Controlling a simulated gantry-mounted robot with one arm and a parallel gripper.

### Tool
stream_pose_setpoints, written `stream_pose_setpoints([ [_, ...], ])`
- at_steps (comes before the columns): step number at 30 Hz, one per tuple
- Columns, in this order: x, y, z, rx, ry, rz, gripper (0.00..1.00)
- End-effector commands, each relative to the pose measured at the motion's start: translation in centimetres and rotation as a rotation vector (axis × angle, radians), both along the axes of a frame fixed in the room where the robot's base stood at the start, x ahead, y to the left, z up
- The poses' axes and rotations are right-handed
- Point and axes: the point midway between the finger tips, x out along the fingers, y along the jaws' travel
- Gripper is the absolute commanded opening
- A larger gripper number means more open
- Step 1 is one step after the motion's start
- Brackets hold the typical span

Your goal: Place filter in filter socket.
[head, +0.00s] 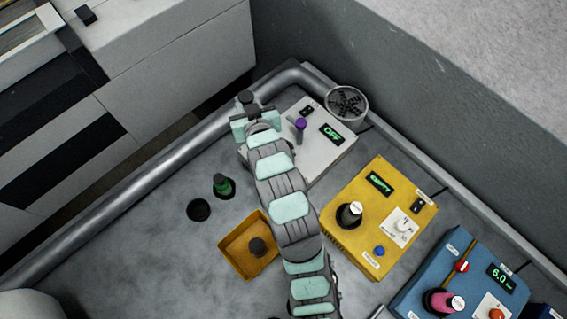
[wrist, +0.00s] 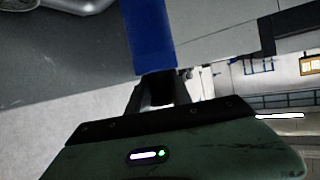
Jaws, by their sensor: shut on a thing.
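My gripper (head: 246,112) is at the far end of my arm, beside the white box, at the back of the grey tray surface. In the wrist view my gripper (wrist: 158,98) is shut on a piece with a dark end (wrist: 157,87) and a long blue body (wrist: 154,38), which I take for the filter. It is held clear of the surface. In the head view only a dark round top (head: 246,97) shows at my gripper. A dark round opening (head: 199,209) lies in the surface; whether it is the filter socket I cannot tell.
A green dark-topped piece (head: 222,186) stands near the opening. An orange tray (head: 235,261) holds a dark knob. A white box (head: 322,153) reads OFF. A yellow box (head: 345,242) and a blue box (head: 418,288) stand right. A pipe rail (head: 150,182) edges the surface.

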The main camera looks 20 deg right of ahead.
Motion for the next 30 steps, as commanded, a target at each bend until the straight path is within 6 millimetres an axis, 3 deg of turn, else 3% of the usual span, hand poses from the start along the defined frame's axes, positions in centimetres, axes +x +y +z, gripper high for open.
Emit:
stream_pose_setpoints([
  [1, 0.1, -1.6, -2.6, -0.002, -0.007, -0.014, 0.00],
  [3, 0.1, -3.5, -3.8, -0.004, -0.009, -0.024, 0.00],
  [12, -0.4, -8.9, -6.7, -0.020, -0.018, -0.047, 0.00],
  [19, -0.6, -9.9, -8.1, -0.023, -0.013, -0.049, 0.00],
  [30, -0.7, -9.8, -17.9, -0.021, -0.007, -0.048, 0.00],
])
